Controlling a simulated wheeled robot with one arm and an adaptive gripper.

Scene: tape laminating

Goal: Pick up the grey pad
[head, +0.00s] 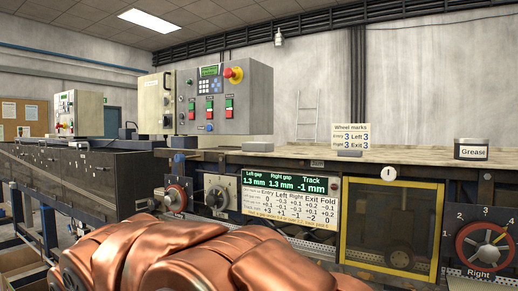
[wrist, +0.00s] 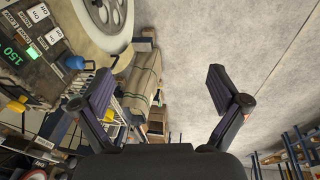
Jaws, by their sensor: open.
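A small light-grey block (head: 257,142), which may be the grey pad, sits on the bench just right of the grey control box in the head view. It is too small there to be sure. I cannot make out a grey pad in the wrist view. My gripper (wrist: 160,88) shows in the wrist view with its two dark fingers wide apart and nothing between them. My gripper is not visible in the head view, where my copper-coloured arm fills the lower front.
A control box (head: 224,98) with a red stop button stands on the bench. A wheel marks card (head: 350,135) and a grease tin (head: 471,149) stand farther right. A gap display (head: 290,181), a yellow-framed window (head: 390,225) and a red handwheel (head: 484,247) are on the front.

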